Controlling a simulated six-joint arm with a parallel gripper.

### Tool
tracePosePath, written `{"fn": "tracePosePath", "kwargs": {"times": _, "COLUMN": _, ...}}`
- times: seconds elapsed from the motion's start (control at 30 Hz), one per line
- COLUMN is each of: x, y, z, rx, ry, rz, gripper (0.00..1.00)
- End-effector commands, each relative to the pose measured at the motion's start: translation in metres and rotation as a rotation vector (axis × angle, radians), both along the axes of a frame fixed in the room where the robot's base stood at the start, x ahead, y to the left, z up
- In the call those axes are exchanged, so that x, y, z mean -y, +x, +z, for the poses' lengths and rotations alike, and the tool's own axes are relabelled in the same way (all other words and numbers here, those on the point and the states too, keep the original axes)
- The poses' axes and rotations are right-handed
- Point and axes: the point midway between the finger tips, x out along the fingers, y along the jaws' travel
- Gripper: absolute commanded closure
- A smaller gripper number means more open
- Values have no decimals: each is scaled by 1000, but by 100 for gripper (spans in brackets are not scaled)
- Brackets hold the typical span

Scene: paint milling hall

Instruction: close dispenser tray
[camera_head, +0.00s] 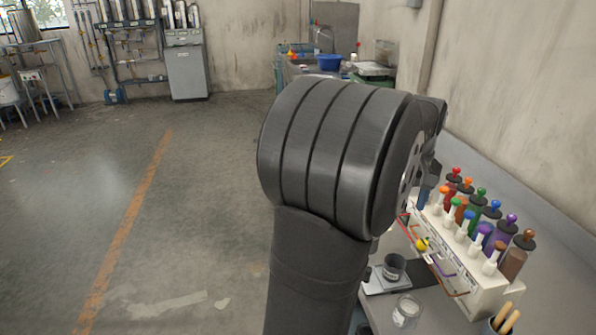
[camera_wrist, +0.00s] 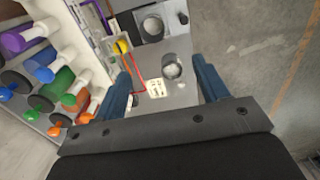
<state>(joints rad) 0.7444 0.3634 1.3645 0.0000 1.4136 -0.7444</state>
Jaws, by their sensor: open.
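The dispenser (camera_head: 485,285) is a long white unit with a row of coloured bottles on top, at the right in the head view. In the wrist view its white body (camera_wrist: 92,60) runs along the left. Coloured tubes and a yellow knob (camera_head: 421,245) are on its front; the knob also shows in the wrist view (camera_wrist: 121,46).
A dark cup (camera_head: 394,266) stands on a small scale (camera_head: 373,287), with a clear jar (camera_head: 406,311) nearby. A glass cup (camera_wrist: 172,67) and a white dotted plate (camera_wrist: 155,88) show between my fingers. The floor left of the bench is clear.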

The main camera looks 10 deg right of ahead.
Motion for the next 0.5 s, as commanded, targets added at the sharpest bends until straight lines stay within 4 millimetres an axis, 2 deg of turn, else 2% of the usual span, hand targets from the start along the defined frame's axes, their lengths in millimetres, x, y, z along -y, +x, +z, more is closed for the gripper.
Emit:
{"fn": "tracePosePath", "kwargs": {"times": 0.03, "x": 0, "y": 0, "z": -1, "rx": -1, "ry": 0, "rz": 1, "gripper": 43}}
{"fn": "tracePosePath", "kwargs": {"times": 0.17, "x": -10, "y": 4, "z": -10, "rx": -34, "ry": -12, "rz": 46, "gripper": 69}}
{"fn": "tracePosePath", "kwargs": {"times": 0.3, "x": -42, "y": 15, "z": -38, "rx": -144, "ry": -61, "rz": 201, "gripper": 96}}
{"fn": "tracePosePath", "kwargs": {"times": 0.33, "x": -51, "y": 17, "z": -45, "rx": -173, "ry": -78, "rz": 247, "gripper": 100}}
{"fn": "tracePosePath", "kwargs": {"times": 0.5, "x": -100, "y": 28, "z": -82, "rx": -344, "ry": -190, "rz": 535, "gripper": 100}}
